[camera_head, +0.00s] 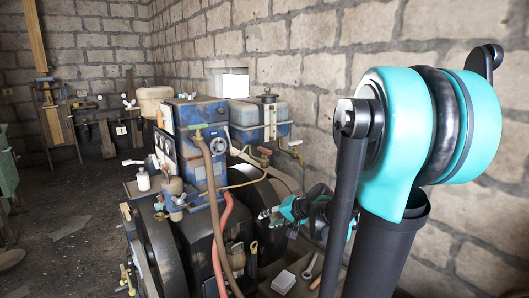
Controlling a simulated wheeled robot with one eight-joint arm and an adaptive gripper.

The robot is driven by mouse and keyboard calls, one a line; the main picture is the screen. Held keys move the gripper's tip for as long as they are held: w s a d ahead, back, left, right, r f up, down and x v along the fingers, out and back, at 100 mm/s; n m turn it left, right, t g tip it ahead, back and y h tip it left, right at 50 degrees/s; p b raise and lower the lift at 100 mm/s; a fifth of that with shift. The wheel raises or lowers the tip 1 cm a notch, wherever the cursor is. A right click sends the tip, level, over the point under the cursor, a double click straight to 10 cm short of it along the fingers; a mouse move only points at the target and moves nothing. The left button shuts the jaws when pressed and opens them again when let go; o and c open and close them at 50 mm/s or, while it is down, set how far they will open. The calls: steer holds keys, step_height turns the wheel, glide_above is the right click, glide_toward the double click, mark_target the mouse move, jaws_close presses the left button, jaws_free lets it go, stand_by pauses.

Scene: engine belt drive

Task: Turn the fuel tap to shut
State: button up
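A blue engine (200,140) stands in the middle of the view, with a blue and grey tank (258,116) at its right. Small brass fittings show below the tank: one with a reddish top (262,155) where a brown hose begins, and one at the right (294,145). I cannot tell which is the fuel tap or how its lever is set. My gripper (264,213) is small in view, low and right of the engine, below these fittings and apart from them. It points left. Its fingers are too small to tell open from shut. My own teal arm covers the right side.
Brown and red hoses (219,222) hang down the engine's front. A dark flywheel (157,250) stands at lower left. Small items lie on a surface below my gripper, including a pale block (283,281). A block wall is close behind.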

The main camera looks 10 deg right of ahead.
steer(key=w+d+r+m+t+y, duration=0.2)
steer(key=w+d+r+m+t, duration=0.2)
steer(key=w+r, duration=0.55)
steer(key=m+t, duration=0.3)
steer(key=t, duration=0.1)
glide_toward(264, 150)
steer(key=x, duration=0.7)
steer(key=d+x, duration=0.1)
steer(key=x, duration=0.3)
steer(key=shift+w+f, duration=0.3)
jaws_close()
